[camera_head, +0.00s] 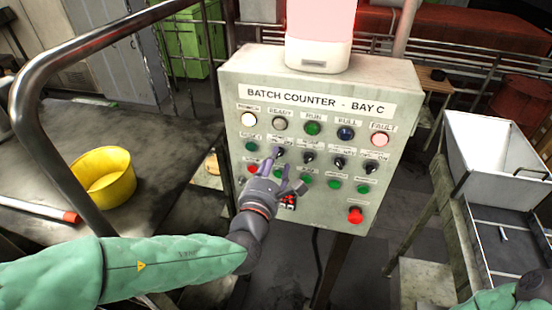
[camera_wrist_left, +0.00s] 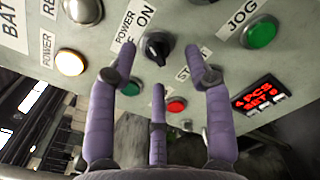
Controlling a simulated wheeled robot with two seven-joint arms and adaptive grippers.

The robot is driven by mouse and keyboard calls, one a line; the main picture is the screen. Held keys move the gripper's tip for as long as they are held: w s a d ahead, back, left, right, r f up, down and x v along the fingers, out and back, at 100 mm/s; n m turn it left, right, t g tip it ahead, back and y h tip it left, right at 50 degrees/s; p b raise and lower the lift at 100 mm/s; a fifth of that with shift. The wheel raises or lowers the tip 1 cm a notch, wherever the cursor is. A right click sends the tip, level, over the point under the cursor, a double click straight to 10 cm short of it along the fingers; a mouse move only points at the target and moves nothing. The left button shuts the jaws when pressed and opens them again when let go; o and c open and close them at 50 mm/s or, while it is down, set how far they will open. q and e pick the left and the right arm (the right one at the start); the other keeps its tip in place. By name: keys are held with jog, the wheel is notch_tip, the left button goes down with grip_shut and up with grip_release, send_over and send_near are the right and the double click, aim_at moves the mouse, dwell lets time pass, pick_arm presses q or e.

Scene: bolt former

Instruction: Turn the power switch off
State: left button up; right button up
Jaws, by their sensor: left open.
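The power switch is a black rotary knob (camera_wrist_left: 157,46) with POWER and ON lettering beside it in the left wrist view. In the head view the knob (camera_head: 278,153) is in the second row of the grey control box (camera_head: 375,190), partly behind a fingertip. My left gripper (camera_head: 283,170) is in front of the box. In the left wrist view the spread purple fingers of my left gripper (camera_wrist_left: 161,58) are open, with the knob between the upper two tips; contact is unclear. Which way the knob points is hard to tell.
The white POWER lamp (camera_head: 249,120) is lit. Other knobs, several buttons, a red display (camera_wrist_left: 258,92) and a red button (camera_head: 355,215) are close by. A yellow bucket (camera_head: 104,178) stands on the left table. A metal handrail (camera_head: 70,160) is at left; a white bin (camera_head: 495,150) at right.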

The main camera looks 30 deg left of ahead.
pick_arm(q)
jog(key=shift+x, duration=1.15)
jog(key=shift+c, duration=0.3)
grip_shut()
